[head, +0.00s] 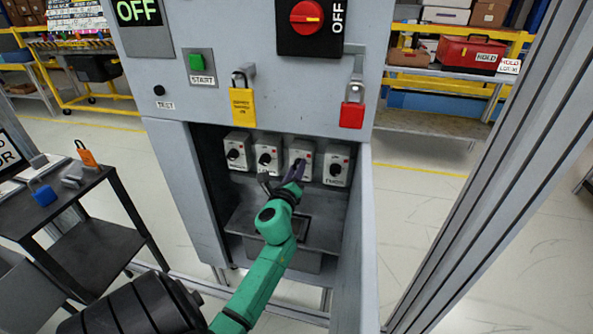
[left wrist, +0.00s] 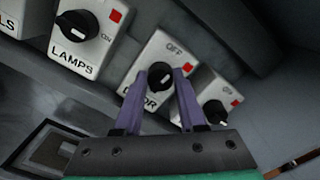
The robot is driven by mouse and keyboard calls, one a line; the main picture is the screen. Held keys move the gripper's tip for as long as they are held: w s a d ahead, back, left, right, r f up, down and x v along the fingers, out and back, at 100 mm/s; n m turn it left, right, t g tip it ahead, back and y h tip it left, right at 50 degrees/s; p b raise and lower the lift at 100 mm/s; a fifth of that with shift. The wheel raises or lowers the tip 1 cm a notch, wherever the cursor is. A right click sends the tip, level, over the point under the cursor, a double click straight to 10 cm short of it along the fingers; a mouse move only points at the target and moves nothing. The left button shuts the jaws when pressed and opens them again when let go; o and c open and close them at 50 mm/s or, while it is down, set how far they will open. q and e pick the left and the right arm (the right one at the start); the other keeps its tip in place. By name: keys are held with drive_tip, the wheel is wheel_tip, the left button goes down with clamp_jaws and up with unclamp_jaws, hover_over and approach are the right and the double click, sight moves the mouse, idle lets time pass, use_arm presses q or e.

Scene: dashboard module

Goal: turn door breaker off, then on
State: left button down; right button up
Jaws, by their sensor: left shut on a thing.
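The door breaker is a pale box with a black knob (left wrist: 160,75) and a red mark. Its label shows in the left wrist view, partly hidden by a finger. In the head view the door breaker (head: 302,148) is third from the left in a row inside the open cabinet bay. My left gripper (left wrist: 160,92) has its purple fingers on both sides of the knob and is shut on it. In the head view the gripper (head: 296,171) partly covers the knob. I cannot tell the knob's exact setting. My right gripper is not in view.
The lamps breaker (left wrist: 87,32) and another breaker (left wrist: 220,100) flank it closely. Above are a red rotary switch (head: 307,17), a green start button (head: 197,62), a yellow padlock (head: 243,104) and a red padlock (head: 352,114). A dark cart (head: 80,190) stands left.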

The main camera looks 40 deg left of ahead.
use_arm(q)
drive_tip(key=shift+n, duration=0.5)
drive_tip(key=shift+c, duration=2.4)
unclamp_jaws()
drive_tip(key=b+v, duration=0.2)
drive_tip(key=v, duration=1.2)
drive_tip(key=shift+s, duration=0.3)
drive_tip(key=shift+d, duration=0.1)
